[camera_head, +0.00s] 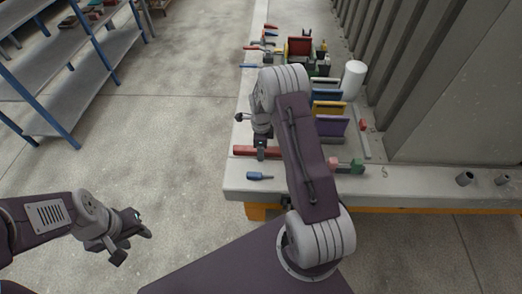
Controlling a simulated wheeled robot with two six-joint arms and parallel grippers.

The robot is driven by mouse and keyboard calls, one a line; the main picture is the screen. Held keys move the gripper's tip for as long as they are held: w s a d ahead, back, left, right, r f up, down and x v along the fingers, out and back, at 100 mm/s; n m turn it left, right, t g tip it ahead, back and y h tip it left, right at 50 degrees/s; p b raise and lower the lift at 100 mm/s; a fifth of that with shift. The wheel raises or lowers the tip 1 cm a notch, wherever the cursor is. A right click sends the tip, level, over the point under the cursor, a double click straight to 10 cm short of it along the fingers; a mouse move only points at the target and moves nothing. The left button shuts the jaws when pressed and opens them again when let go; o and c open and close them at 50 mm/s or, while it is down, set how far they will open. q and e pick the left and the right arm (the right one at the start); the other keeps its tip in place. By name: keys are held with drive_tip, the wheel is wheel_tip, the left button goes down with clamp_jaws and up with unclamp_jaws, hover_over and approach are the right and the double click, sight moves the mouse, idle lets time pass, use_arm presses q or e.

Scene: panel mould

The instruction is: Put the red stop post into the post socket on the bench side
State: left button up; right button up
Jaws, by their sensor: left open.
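A red bar (243,151), which looks like the stop post, lies flat near the left edge of the bench (410,188). My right gripper (261,147) points down at its middle; whether the jaws are closed around it is too small to tell. My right arm crosses the bench in front of the view and hides part of it. Two short grey tubes with dark openings, one at the bench's front (464,178) and one further right (502,179), look like sockets; which is the post socket I cannot tell. My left gripper (130,240) is open and empty above the floor, left of the bench.
A blue-handled tool (260,176) lies in front of the red bar. A pink and green piece (347,166) lies right of my arm. Coloured plates (330,108), a white cylinder (353,80) and hand tools stand further back. A ribbed grey wall (440,80) bounds the right.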

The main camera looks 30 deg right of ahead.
clamp_jaws()
drive_tip(key=shift+r, duration=0.1)
idle(1.2)
